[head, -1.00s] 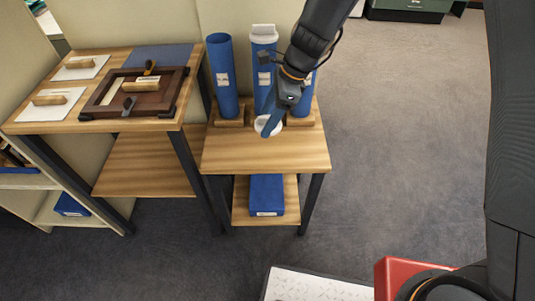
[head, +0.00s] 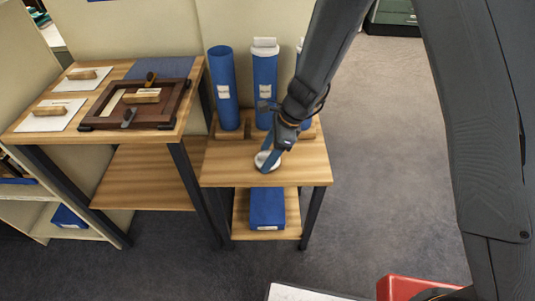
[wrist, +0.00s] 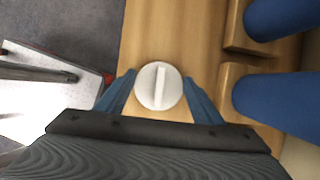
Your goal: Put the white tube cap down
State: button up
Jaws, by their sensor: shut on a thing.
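The white tube cap (head: 266,160) is a round disc with a raised bar across its top. My gripper (head: 271,158) points down and is shut on it, over the small wooden table (head: 220,165). In the wrist view the cap (wrist: 159,86) sits between the two blue fingers (wrist: 160,92), with wood beneath. I cannot tell whether it touches the tabletop. The left blue tube (head: 222,85) is open at the top. The middle blue tube (head: 265,75) wears a white cap. A right tube is mostly hidden by my arm.
The tubes stand in wooden bases at the table's back. A blue box (head: 267,208) lies on the shelf below. A taller wooden table (head: 45,137) at left holds a dark frame (head: 137,103) and papers with wooden blocks. The small table's front is clear.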

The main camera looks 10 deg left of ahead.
jog(key=shift+f, duration=0.1)
jog(key=o, duration=1)
jog(key=p+v, duration=0.1)
jog(key=v, duration=1.1)
jog(key=s+d+r+n+h, duration=0.1)
jog(key=s+d+r+n, duration=0.15)
jog(key=d, duration=0.55)
jog(key=s+d+r+n+h, duration=0.1)
jog(key=d+r+n, duration=0.25)
jog(key=d, duration=0.45)
jog(key=s+d+r+n, duration=0.1)
jog(key=s+d+n, duration=0.1)
jog(key=s+d, duration=0.2)
jog(key=s+d+r+n+h, duration=0.1)
jog(key=s+d+n, duration=0.2)
jog(key=s+d, duration=0.2)
jog(key=s+d+r+n+t+h, duration=0.1)
jog(key=s+d, duration=0.3)
jog(key=d, duration=0.4)
jog(key=shift+s+d+r+n, duration=0.15)
jog(key=shift+d+r+n, duration=0.1)
jog(key=shift+r+n, duration=0.35)
jog(key=shift+f, duration=0.15)
